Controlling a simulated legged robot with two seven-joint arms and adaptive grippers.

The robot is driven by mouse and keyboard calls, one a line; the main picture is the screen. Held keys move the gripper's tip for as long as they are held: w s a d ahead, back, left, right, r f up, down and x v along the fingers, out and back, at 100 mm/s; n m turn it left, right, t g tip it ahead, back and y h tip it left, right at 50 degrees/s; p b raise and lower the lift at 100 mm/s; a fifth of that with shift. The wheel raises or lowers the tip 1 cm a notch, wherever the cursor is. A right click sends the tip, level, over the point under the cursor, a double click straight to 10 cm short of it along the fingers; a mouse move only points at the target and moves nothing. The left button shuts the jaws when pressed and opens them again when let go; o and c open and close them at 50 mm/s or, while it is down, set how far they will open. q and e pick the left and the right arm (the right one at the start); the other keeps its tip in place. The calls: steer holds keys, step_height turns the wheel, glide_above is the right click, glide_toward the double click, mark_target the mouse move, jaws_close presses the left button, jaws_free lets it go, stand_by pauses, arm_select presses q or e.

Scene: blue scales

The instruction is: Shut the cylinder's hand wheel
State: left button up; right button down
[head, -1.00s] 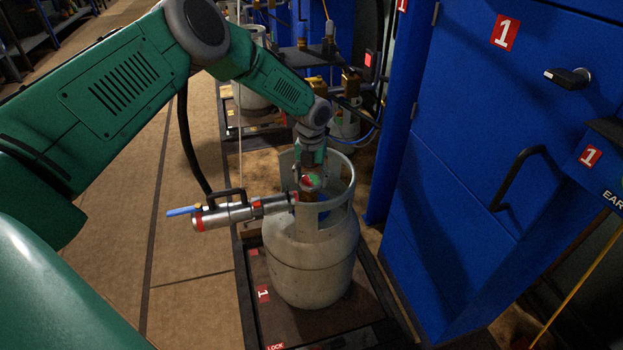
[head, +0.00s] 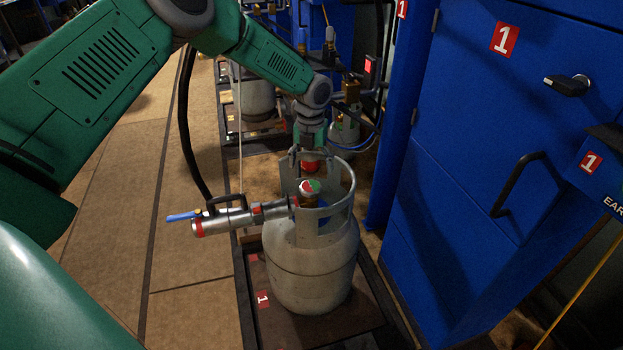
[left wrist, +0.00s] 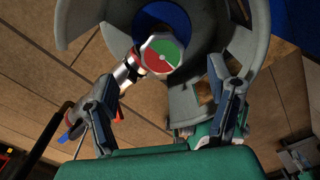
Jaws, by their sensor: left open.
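The grey gas cylinder (head: 310,265) stands upright with a collar (head: 345,190) around its valve. The hand wheel (head: 310,187), a small round cap with a red and green top, sits inside the collar. My left gripper (head: 308,160) is open and empty, just behind and above the wheel in the head view. In the left wrist view, the wheel (left wrist: 162,54) lies between and beyond the spread fingers of my left gripper (left wrist: 160,78), apart from both. A red round part (head: 310,166) shows by the gripper; I cannot tell what it belongs to. My right gripper is not in view.
A metal coupling with a blue lever (head: 230,219) and black hose joins the valve from the left. The cylinder stands on a dark scale platform (head: 262,325). A blue cabinet (head: 460,170) is close on the right. Other cylinders (head: 255,95) stand behind. Open floor lies left.

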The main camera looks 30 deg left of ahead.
mark_target(311, 184)
arm_select(q)
step_height(311, 184, up, 5)
steer(key=shift+r, duration=0.15)
stand_by(0.3)
